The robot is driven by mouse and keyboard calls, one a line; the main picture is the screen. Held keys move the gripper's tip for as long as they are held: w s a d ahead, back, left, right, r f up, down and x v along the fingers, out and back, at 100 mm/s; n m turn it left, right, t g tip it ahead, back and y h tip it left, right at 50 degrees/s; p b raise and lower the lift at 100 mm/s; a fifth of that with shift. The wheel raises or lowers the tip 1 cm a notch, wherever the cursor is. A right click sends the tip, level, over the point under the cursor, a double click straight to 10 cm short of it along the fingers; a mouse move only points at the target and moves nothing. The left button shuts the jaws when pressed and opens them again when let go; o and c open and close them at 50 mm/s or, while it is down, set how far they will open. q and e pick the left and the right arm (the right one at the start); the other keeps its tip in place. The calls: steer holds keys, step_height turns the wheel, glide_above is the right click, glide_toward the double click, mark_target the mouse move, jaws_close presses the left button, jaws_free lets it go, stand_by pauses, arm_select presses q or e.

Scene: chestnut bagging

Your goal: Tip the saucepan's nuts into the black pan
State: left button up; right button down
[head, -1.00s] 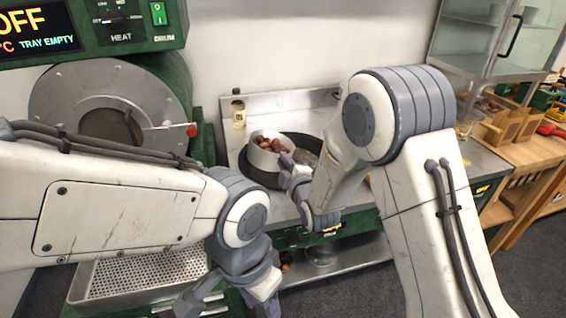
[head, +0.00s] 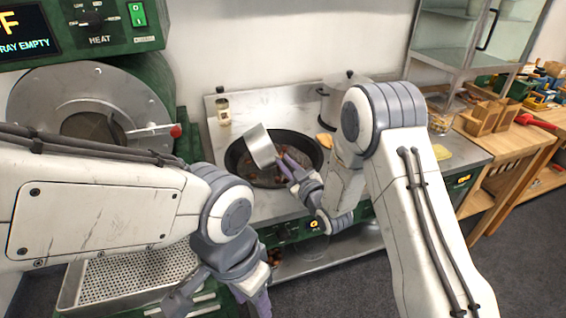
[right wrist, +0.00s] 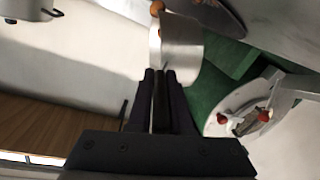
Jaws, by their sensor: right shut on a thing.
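The small silver saucepan (head: 260,146) is steeply tilted over the black pan (head: 313,147). Several brown nuts lie in the black pan, partly hidden by the saucepan and my right gripper. My right gripper (head: 290,168) is shut on the saucepan's handle, just right of the saucepan. In the right wrist view the dark handle (right wrist: 160,100) runs between the fingers to the saucepan (right wrist: 180,50), with an orange-brown nut (right wrist: 157,8) near its rim. The saucepan's inside is hidden in the head view.
A green roaster (head: 90,115) with a round door stands at left, a perforated tray (head: 140,275) below it. A lidded pot (head: 345,92) stands behind the right arm. A small jar (head: 223,108) stands behind the pan. A wooden bench with bins (head: 485,118) is at right.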

steer(key=shift+w+d+f+m, duration=0.1)
steer(key=shift+d+f+m, duration=0.15)
steer(key=shift+m, duration=0.05)
steer(key=d+m+b, duration=0.2)
steer(key=m, duration=0.1)
steer(key=shift+w+t, duration=0.3)
steer(key=m, duration=0.1)
steer(key=d+m+b, duration=0.1)
steer(key=m, duration=0.1)
steer(key=d+m+b, duration=0.1)
steer(key=shift+w+d+f+m+t+y, duration=0.15)
steer(key=shift+w+f+m+t+y, duration=0.15)
steer(key=shift+w+f+y, duration=0.1)
steer(key=shift+w+d+f+m+b, duration=0.1)
steer(key=shift+d+m+b, duration=0.45)
steer(key=shift+m, duration=0.45)
steer(key=shift+a, duration=0.1)
